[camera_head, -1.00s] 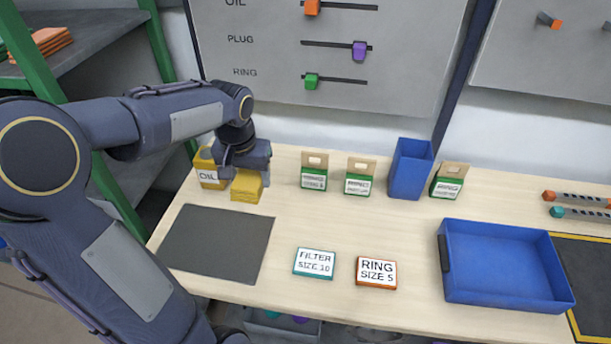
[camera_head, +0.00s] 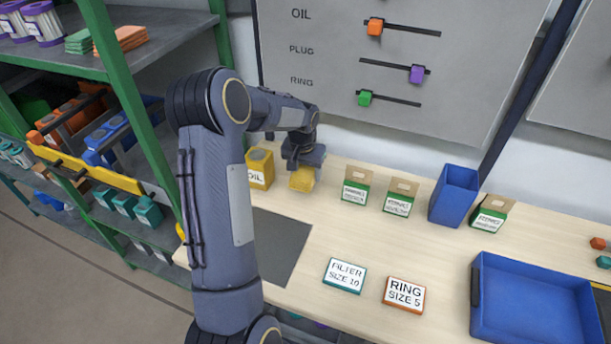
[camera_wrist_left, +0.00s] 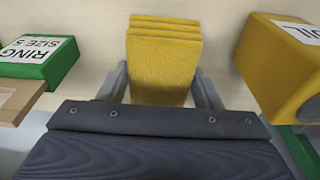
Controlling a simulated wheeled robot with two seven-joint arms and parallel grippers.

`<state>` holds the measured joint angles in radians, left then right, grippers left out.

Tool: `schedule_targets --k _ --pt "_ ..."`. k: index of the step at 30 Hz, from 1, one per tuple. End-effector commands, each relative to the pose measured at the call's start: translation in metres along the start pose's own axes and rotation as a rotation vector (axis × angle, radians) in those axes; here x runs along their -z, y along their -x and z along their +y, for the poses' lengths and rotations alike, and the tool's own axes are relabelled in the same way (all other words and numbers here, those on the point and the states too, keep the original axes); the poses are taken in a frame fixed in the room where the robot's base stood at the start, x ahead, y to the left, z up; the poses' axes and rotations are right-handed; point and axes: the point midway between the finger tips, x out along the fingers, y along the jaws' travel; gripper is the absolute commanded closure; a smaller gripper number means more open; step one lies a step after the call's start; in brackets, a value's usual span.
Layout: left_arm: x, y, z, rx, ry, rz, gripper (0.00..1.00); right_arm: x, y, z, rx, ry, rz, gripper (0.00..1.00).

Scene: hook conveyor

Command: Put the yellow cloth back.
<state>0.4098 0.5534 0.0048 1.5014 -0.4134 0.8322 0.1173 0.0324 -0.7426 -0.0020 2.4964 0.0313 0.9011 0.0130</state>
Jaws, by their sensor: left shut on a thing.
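The yellow cloth (camera_head: 302,180) is a folded, layered stack at the back left of the table, just right of the yellow OIL container. My left gripper (camera_head: 304,168) is shut on it from above and behind. In the left wrist view the cloth (camera_wrist_left: 164,62) sits between the two fingers (camera_wrist_left: 164,90), its folded layers at the far end. I cannot tell whether the cloth touches the table. My right gripper is not in view.
The yellow OIL container (camera_head: 260,168) stands close beside the cloth. Green RING boxes (camera_head: 355,190) and a blue bin (camera_head: 454,195) stand to the right. A dark mat (camera_head: 285,245) lies in front. A green-framed shelf (camera_head: 160,50) at left holds green and orange folded cloths (camera_head: 122,38).

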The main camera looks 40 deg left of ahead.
Motion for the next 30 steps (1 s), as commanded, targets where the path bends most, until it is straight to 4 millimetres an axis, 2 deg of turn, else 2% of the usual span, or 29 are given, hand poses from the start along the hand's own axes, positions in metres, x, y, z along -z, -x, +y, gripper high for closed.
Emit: schedule_targets --k 3,9,20,21,24,26,30 --pt "0.005 -0.008 -0.002 0.000 0.001 -0.001 0.63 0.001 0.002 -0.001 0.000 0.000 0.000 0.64" --pt "0.000 -0.035 -0.001 0.000 0.000 -0.002 0.63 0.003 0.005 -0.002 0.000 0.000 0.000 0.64" --pt "-0.001 -0.042 -0.001 0.000 0.000 0.001 0.63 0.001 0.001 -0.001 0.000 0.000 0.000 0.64" --pt "-0.001 -0.042 -0.001 0.000 0.000 0.001 0.40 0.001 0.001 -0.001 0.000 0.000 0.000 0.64" --pt "-0.001 -0.040 -0.001 0.000 0.000 0.001 0.27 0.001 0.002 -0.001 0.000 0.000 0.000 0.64" --pt "-0.001 -0.040 -0.001 0.000 0.000 0.001 0.20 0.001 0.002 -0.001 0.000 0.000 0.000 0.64" --pt "-0.001 -0.040 -0.001 0.000 0.000 0.001 0.20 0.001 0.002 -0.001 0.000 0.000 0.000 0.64"
